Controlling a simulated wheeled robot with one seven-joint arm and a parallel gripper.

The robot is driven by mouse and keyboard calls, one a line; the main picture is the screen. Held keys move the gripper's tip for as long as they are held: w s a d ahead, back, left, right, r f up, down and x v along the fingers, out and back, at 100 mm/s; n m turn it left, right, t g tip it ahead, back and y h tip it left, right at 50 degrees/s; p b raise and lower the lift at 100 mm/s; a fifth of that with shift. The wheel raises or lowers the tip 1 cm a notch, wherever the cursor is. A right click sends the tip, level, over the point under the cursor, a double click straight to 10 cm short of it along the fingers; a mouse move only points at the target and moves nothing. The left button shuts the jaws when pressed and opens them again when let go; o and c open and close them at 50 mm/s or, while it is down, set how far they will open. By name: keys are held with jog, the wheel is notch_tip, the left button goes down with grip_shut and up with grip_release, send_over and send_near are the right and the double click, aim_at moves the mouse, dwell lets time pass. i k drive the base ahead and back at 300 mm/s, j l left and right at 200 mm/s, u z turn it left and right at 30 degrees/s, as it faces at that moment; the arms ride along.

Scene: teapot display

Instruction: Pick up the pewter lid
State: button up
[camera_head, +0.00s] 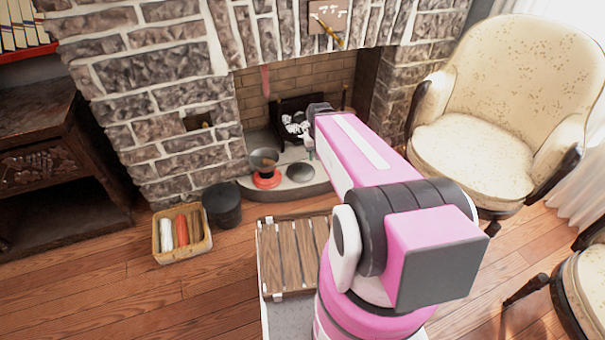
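A small dark grey round thing (300,172), which looks like the pewter lid, lies on the pale stone hearth in front of the fireplace. To its left a dark bowl-like pot (264,158) stands on a red base (267,180). My pink arm reaches from the lower right toward the fireplace. My gripper (308,148) is small and partly hidden at the arm's far end, and appears above the grey round thing in the picture. I cannot tell whether it touches anything or how its fingers stand.
The hearth (318,185) is a low curved ledge. Black-and-white logs (294,124) lie in the firebox. A black bucket (222,204) and a basket (182,234) with rolled items stand on the floor at left. A cream armchair (480,150) is at right.

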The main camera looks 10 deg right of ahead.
aim_at(299, 172)
jog(key=i+j+z, duration=0.2)
jog(key=z, duration=0.15)
jog(key=i+j+z, duration=0.2)
jog(key=z, duration=0.15)
jog(key=j, duration=0.1)
